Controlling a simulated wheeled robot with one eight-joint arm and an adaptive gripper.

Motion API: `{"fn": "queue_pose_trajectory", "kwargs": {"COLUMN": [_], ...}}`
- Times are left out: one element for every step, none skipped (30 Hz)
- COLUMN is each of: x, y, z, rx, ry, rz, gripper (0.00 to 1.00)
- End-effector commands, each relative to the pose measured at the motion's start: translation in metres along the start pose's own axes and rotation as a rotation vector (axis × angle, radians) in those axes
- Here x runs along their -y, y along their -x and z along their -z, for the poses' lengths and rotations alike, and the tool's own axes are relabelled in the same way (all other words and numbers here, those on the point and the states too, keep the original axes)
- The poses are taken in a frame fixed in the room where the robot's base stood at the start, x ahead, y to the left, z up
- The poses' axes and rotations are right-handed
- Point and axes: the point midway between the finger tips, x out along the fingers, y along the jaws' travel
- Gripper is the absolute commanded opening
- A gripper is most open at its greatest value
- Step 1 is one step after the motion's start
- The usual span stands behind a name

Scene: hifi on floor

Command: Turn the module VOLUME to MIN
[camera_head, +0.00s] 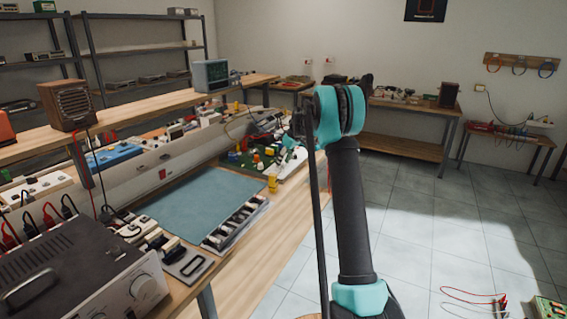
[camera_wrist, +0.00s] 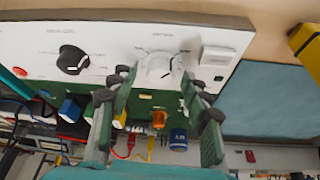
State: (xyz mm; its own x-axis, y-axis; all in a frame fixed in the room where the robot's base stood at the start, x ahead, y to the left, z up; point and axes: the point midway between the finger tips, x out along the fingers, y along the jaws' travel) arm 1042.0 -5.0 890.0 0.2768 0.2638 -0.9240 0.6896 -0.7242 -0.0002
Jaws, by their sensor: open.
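In the wrist view a white panel (camera_wrist: 110,38) carries a black round knob (camera_wrist: 72,60) at left, a pale round knob (camera_wrist: 160,68) in the middle and a white switch (camera_wrist: 215,58) at right. Small print stands above the knobs, too blurred to read, so I cannot tell which is VOLUME. A dark line marks the pale knob. My gripper (camera_wrist: 158,82) is open, its two green fingers on either side of the pale knob's lower part; I cannot tell if they touch it. In the head view my arm hides much of the gripper. A green board (camera_head: 248,160) lies on the bench there.
An orange part (camera_wrist: 159,118) and a blue cylinder (camera_wrist: 178,140) stand beyond the panel. A teal mat (camera_wrist: 270,98) lies beside it, also visible in the head view (camera_head: 205,200). A dark amplifier (camera_head: 75,265) stands front left.

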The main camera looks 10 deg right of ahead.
Motion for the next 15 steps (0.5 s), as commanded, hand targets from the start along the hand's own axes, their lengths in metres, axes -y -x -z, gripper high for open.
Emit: {"fn": "queue_pose_trajectory", "kwargs": {"x": [0.000, 0.000, 0.000, 0.000, 0.000, 0.000, 0.000, 0.000, 0.000, 0.000, 0.000, 0.000, 0.000, 0.000, 0.000], "y": [0.005, 0.009, 0.015, 0.020, 0.026, 0.034, 0.040, 0.047, 0.056, 0.062, 0.068, 0.075, 0.081, 0.086, 0.092], "z": [0.000, 0.000, 0.000, 0.000, 0.000, 0.000, 0.000, 0.000, 0.000, 0.000, -0.001, -0.001, -0.001, -0.001, -0.001], "rx": [0.000, 0.000, 0.000, 0.000, 0.000, 0.000, 0.000, 0.000, 0.000, 0.000, 0.000, 0.000, 0.000, 0.000, 0.000], "ry": [-0.001, -0.001, -0.001, -0.001, -0.001, -0.001, -0.001, 0.000, -0.001, -0.001, -0.001, -0.001, -0.001, -0.002, -0.001], "rz": [0.000, 0.000, 0.000, 0.000, 0.000, 0.000, 0.000, 0.000, 0.000, 0.000, 0.000, 0.000, 0.000, 0.000, 0.000], "gripper": [0.48, 0.48, 0.48, 0.48, 0.48, 0.48, 0.48, 0.48, 0.48, 0.48, 0.48, 0.48, 0.48, 0.48, 0.48]}}
